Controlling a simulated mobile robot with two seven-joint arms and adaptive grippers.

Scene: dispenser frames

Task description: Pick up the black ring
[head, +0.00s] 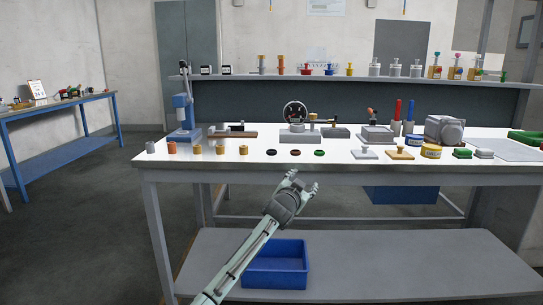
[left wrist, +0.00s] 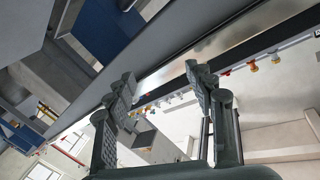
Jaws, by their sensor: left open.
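The black ring (head: 271,152) lies flat near the front edge of the white workbench top (head: 345,165). I cannot make out the black ring in the left wrist view. My right gripper is not in view.
Several small cylinders (head: 220,150) stand left of the rings. A white knobbed block (head: 364,152) and a wooden one (head: 400,153) sit to the right. A blue press (head: 184,118) stands behind. A blue bin (head: 275,266) sits on the lower shelf.

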